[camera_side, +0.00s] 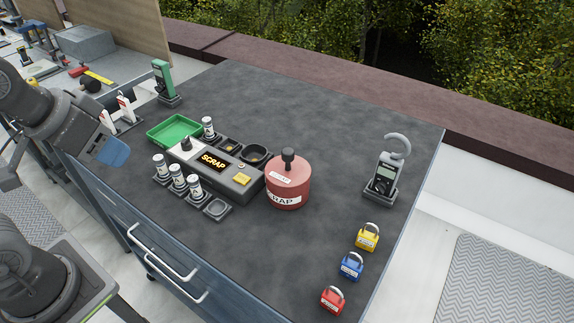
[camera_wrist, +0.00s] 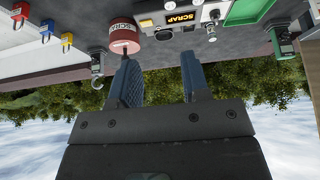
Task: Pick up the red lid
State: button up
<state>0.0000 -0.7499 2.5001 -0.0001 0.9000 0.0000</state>
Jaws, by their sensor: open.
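A round red canister (camera_side: 288,195) marked SCRAP stands near the middle of the dark bench top. Its red lid (camera_side: 275,170) with a black knob (camera_side: 288,157) sits on top, and the seam between them is hard to make out. My gripper (camera_side: 114,152) is at the left edge of the bench in the side view, well left of the lid. Its blue fingers stand apart and empty in the wrist view (camera_wrist: 163,75).
A grey SCRAP station (camera_side: 243,188) with small vials and dishes stands left of the canister. A green tray (camera_side: 174,130) is behind it. Bench around the canister's back is clear.

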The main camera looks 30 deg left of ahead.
jog(key=o, duration=0.3)
jog(key=shift+r, duration=0.1)
jog(key=w+d+r+m+g, duration=0.2)
jog(key=w+r+m, duration=0.15)
jog(key=w, duration=0.45)
jog(key=m+g, duration=0.4)
jog(key=m, duration=0.2)
send_over(288, 151)
notch_tip(288, 151, down, 7)
jog(key=shift+n, duration=0.25)
notch_tip(288, 151, down, 12)
jog(key=shift+f, duration=0.25)
